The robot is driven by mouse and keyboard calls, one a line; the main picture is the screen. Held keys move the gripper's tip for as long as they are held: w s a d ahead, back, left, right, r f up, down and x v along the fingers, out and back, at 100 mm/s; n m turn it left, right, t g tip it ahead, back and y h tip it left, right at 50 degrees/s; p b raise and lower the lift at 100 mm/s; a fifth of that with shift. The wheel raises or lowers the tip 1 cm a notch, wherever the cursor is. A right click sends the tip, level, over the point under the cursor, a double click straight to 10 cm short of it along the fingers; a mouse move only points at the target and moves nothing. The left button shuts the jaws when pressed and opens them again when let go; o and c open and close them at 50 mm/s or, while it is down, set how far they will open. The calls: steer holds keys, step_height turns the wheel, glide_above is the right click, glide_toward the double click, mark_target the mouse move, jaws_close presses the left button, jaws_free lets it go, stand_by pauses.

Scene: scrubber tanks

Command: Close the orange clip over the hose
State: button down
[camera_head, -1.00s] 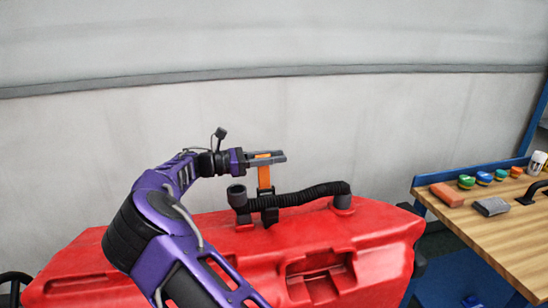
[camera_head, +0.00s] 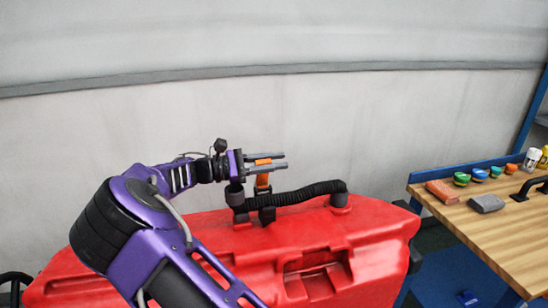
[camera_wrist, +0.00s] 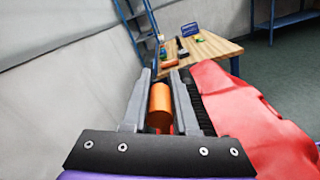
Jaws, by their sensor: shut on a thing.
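The orange clip (camera_head: 262,180) stands up from the black clip base (camera_head: 267,213) on top of the red tank (camera_head: 310,240). My gripper (camera_head: 280,161) is shut on the clip's upper end, and the clip also shows between the fingers in the wrist view (camera_wrist: 160,105). The black ribbed hose (camera_head: 305,193) runs across the tank top from a black fitting at its left to a port at its right. In the wrist view the hose (camera_wrist: 200,105) lies just right of the fingers. The clip is raised and not lying across the hose.
A wooden workbench (camera_head: 500,235) stands at the right, with an orange-red block (camera_head: 442,191), a grey block (camera_head: 486,203) and several small coloured items on it. A pale wall rises behind the tank. The space above the tank's right side is clear.

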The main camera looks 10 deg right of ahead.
steer(key=shift+s+f, duration=0.1)
steer(key=shift+s, duration=0.15)
stand_by(0.3)
steer(key=c, duration=0.7)
jaws_free()
steer(key=shift+a, duration=0.1)
steer(key=a, duration=1.7)
steer(key=shift+a, duration=0.15)
